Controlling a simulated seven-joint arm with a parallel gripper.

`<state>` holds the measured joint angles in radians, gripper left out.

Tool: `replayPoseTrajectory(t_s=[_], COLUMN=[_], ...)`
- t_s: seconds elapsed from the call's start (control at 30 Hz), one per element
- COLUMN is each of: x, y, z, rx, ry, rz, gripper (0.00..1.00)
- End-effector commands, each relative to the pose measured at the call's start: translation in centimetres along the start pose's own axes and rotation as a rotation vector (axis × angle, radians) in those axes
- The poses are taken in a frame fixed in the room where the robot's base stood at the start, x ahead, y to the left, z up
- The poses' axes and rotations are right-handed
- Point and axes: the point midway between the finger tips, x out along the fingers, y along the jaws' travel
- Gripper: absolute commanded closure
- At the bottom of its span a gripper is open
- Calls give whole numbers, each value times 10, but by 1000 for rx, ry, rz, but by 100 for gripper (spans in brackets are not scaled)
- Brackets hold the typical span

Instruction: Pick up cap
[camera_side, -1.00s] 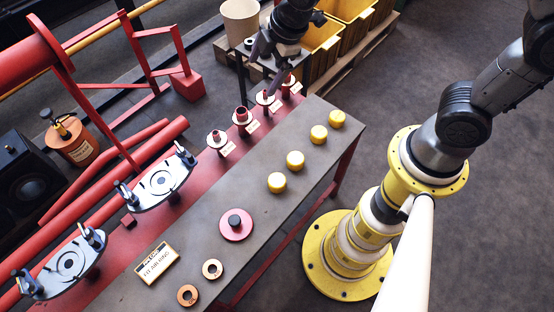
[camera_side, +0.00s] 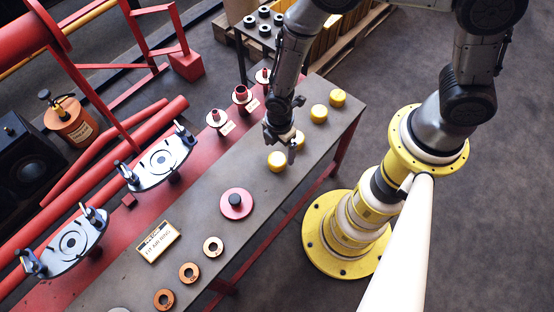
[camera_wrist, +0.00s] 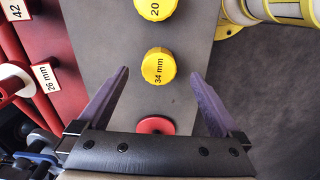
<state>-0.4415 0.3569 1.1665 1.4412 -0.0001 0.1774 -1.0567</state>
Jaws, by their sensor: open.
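Several yellow caps stand in a row on the grey bench top. In the side view, the nearest cap (camera_side: 277,162) sits just below my gripper (camera_side: 281,147); the one behind it is partly hidden by my gripper. Two further caps, one (camera_side: 319,113) and another (camera_side: 337,98), stand clear at the far end. In the wrist view, a yellow cap marked 34 mm (camera_wrist: 158,66) shows between my open, dark fingertips, apparently below them. A cap marked 20 (camera_wrist: 155,9) is beyond it, cut by the frame edge. My gripper is empty.
A red disc with a dark knob (camera_side: 237,204) and several copper-coloured rings (camera_side: 189,272) lie on the bench (camera_side: 218,182). A small dark table with black rings stands behind.

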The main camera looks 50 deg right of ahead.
Motion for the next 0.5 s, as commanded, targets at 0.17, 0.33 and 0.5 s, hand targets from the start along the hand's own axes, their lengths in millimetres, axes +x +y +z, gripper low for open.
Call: replayPoseTrajectory(t_s=[0.17, 0.33, 0.5], x=[10, 32, 51], y=[0, 0, 0], z=[-1, -6, -7], rx=[0, -1, 1], ry=[0, -1, -1], rz=[-1, -2, -2], gripper=[0, 0, 0])
